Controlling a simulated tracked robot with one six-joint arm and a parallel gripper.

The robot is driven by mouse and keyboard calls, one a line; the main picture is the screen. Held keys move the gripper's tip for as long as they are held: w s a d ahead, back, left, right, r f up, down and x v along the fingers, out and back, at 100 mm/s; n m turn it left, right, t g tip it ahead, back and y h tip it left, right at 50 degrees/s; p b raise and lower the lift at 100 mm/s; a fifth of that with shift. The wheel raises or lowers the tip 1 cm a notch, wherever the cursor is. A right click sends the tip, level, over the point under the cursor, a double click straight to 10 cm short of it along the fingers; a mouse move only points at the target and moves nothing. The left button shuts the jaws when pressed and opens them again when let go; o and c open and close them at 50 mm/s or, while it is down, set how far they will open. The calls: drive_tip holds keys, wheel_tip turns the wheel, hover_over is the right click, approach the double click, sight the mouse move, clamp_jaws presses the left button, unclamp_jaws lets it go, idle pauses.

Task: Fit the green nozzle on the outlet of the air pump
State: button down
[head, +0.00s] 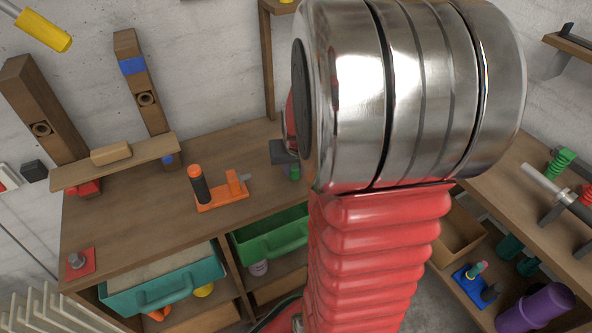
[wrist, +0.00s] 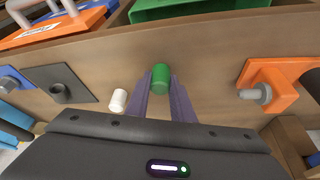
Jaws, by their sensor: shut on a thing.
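The green nozzle (wrist: 160,78) is a short cylinder between the tips of my purple fingers in the wrist view. My gripper (wrist: 161,86) is shut on it. In the head view a small piece of the nozzle (head: 294,173) shows below my dark gripper body, beside my arm. The air pump (head: 220,198) stands on the bench to the left, with an orange base, a black cylinder with an orange cap and an orange upright. Its grey outlet (head: 246,177) points right. In the wrist view the outlet (wrist: 257,94) is right of the nozzle and apart from it.
A white cylinder (wrist: 118,101) lies left of my fingers, near a dark plate with a round socket (wrist: 62,83). A small raised shelf (head: 120,161) stands at the bench's left. Teal (head: 165,290) and green (head: 270,238) drawers sit below. My arm hides the middle of the head view.

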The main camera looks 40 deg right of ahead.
sight(295, 167)
wheel_tip(295, 167, up, 9)
idle(0.3)
idle(0.6)
